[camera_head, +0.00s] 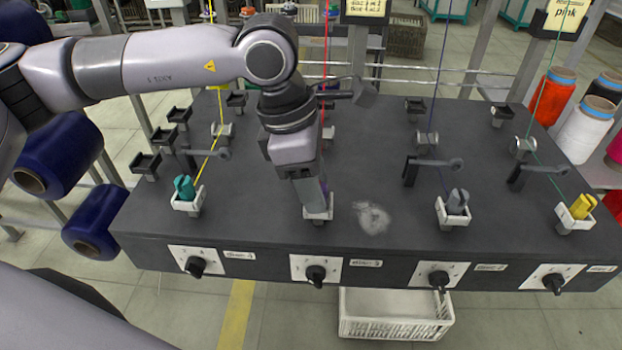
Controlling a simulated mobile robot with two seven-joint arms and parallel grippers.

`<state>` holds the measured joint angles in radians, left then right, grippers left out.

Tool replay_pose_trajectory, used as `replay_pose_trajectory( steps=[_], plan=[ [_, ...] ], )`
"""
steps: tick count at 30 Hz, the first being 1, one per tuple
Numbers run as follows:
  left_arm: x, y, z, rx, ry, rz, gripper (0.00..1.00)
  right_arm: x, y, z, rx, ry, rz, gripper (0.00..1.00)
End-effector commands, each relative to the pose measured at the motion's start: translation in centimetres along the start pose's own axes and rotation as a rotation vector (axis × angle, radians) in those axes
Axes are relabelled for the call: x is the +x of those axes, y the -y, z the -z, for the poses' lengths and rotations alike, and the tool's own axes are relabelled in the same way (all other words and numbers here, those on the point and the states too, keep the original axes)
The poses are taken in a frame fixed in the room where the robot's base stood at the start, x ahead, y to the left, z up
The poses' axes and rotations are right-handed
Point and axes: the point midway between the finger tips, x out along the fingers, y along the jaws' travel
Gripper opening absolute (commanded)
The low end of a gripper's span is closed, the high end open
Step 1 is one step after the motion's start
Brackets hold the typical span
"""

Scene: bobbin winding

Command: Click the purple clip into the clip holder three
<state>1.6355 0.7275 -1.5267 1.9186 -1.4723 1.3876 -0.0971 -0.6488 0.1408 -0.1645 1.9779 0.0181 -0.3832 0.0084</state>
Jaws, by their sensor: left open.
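My left gripper (314,200) comes down from above at a white holder (330,213) on the dark table (275,225), second from the left in the front row. It is open, with its fingertips at the holder. A little purple, likely the purple clip, shows low between the fingers and the holder; most of it is hidden, so I cannot tell how it is seated. The other white holders carry a teal clip (184,188) at the left, a grey clip (458,201) right of the gripper and a yellow clip (582,206) at the far right. My right gripper is out of view.
Black knobs (316,275) line the table's front face. Tensioner arms (433,163) and colored threads rise behind the holders. Small black empty holders (178,115) stand at the back. Blue spools (88,232) are at left; a white crate (395,325) is below. The table is bare around a pale smudge (373,218).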

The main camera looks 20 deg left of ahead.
Motion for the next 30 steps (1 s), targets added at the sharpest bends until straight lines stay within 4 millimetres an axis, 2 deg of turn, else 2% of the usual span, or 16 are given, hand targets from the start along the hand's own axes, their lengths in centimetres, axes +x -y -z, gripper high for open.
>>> replay_pose_trajectory(
  steps=[3,4,6,8,14,24,30],
  plan=[
    [-0.1,0.0,0.0,0.000,0.000,0.000,0.45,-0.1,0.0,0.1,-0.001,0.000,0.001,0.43],
    [-0.1,0.0,0.0,0.000,0.000,0.000,0.41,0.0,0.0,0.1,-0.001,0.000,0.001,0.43],
    [-0.1,0.0,0.0,0.000,0.000,0.000,0.19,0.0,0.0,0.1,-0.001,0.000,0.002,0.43],
    [-0.1,0.0,0.0,0.000,0.000,0.000,0.00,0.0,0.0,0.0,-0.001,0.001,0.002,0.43],
    [-0.3,0.0,-0.1,0.000,0.001,0.000,0.00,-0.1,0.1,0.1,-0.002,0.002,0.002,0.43],
    [-3.9,0.0,-1.0,0.001,0.002,0.000,0.00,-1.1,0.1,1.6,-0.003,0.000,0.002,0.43],
    [-4.5,0.0,-1.1,0.000,0.000,0.001,0.00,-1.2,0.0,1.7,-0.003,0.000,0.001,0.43]
  ],
)
